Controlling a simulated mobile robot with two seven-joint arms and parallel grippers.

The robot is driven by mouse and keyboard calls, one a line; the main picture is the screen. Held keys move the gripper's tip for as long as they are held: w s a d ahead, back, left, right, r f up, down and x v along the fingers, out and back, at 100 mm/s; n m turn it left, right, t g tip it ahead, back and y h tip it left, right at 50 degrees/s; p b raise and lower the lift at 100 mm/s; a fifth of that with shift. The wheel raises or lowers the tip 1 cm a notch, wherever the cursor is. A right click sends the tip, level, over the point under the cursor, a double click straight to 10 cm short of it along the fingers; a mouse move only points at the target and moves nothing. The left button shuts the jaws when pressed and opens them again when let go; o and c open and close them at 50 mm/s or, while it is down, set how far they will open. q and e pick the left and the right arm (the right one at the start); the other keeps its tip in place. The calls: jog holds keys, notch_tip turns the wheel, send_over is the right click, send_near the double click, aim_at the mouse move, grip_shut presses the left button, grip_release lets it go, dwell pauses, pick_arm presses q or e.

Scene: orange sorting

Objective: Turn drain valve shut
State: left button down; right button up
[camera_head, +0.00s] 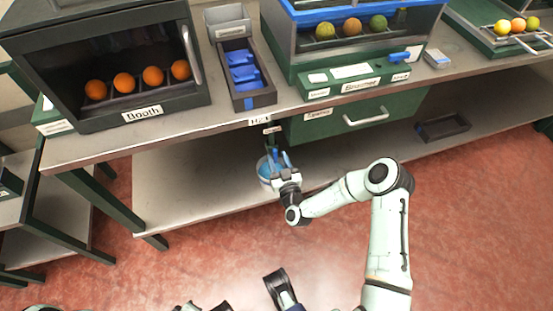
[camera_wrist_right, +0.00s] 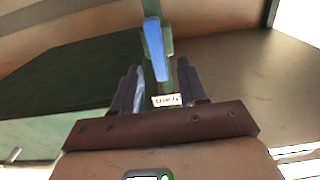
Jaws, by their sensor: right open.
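The drain valve's blue lever (camera_wrist_right: 154,48) shows in the right wrist view, upright and slightly tilted, on a green mount. It appears in line with the gap between my right gripper's fingers (camera_wrist_right: 167,88). A small white label (camera_wrist_right: 167,100) shows between the fingers, its text too small to read.
The bench top (camera_head: 233,115) hangs above my right gripper. A green drawer (camera_head: 340,122) with a pale handle is to its right. A dark tray (camera_head: 442,127) lies farther right on the lower shelf. A booth (camera_head: 110,65) with oranges stands above left. The red floor in front has free room.

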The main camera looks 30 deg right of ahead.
jog(key=shift+w+d, duration=0.15)
jog(key=shift+w, duration=0.4)
grip_shut()
